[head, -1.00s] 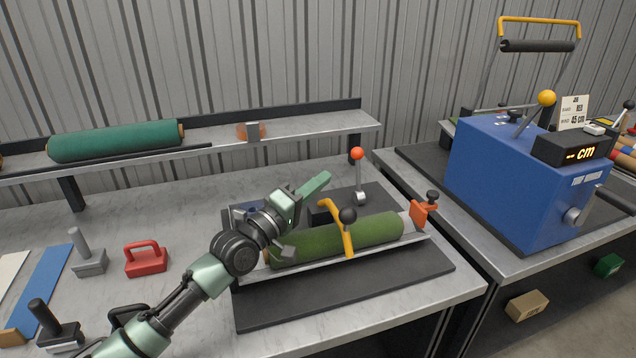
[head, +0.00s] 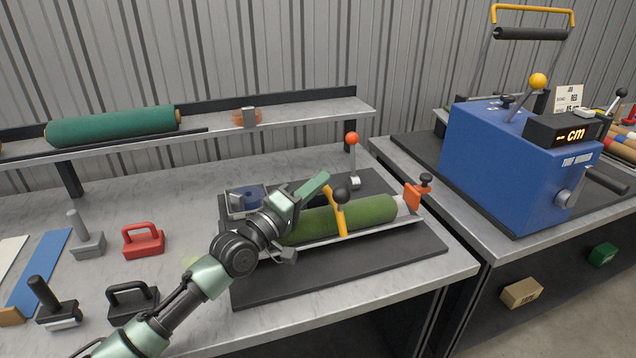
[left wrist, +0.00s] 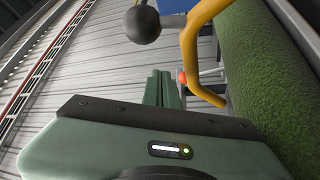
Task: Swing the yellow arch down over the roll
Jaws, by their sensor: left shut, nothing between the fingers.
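The green turf roll (head: 365,213) lies in a metal trough on a black base on the near bench; it also fills the right side of the left wrist view (left wrist: 268,75). The yellow arch (head: 340,216) crosses over the roll near its middle, with a black ball knob (head: 340,194) at its top. In the left wrist view the yellow arch (left wrist: 193,50) and the black knob (left wrist: 142,24) are close beyond my fingers. My left gripper (head: 322,182) is shut and empty, its fingertips just left of the knob, apparently apart from it. My right gripper is not in view.
A lever with an orange-red ball (head: 352,138) stands behind the roll. An orange clamp (head: 413,195) sits at the trough's right end. A red-handled block (head: 143,240) and black-handled tools lie left. A blue machine (head: 510,165) stands on the right bench.

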